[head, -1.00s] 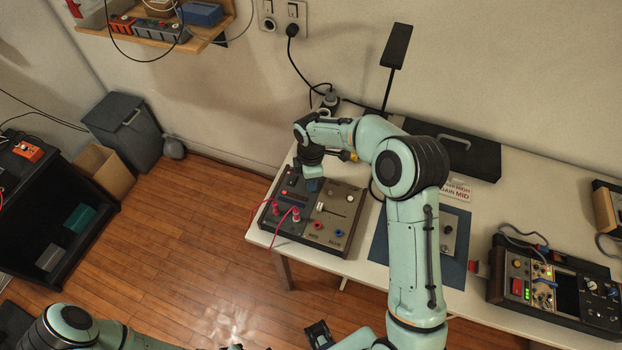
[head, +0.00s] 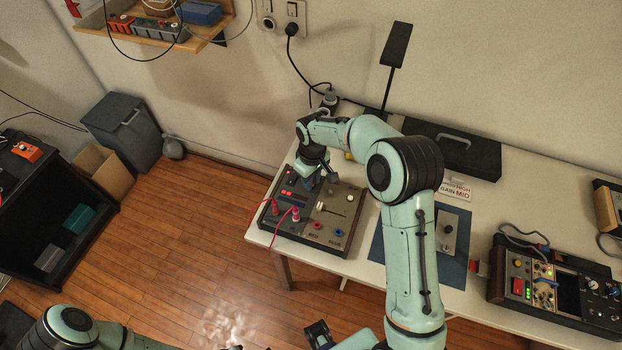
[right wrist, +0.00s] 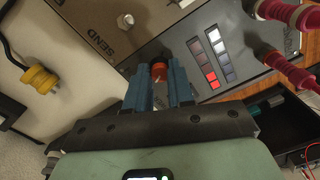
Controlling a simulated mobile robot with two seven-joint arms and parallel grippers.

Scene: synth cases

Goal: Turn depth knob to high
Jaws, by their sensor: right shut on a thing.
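The dark grey control unit (head: 345,225) lies on the white bench, with buttons, jacks, a slider and red cables. My right gripper (head: 311,184) reaches down onto its upper part. In the right wrist view, the blue fingers of my right gripper (right wrist: 158,85) are shut on an orange-red knob (right wrist: 158,70), one finger on each side. The knob's pointer and scale are hidden or too small to read.
A placard (head: 457,189) reading HIGH and GAIN MID stands behind a blue mat (head: 386,245) with a small grey panel (head: 448,236). A lamp (head: 396,45) and a black case (head: 450,150) are at the back. Another instrument (head: 555,290) stands right. Red cables (head: 272,205) loop off the unit's left side.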

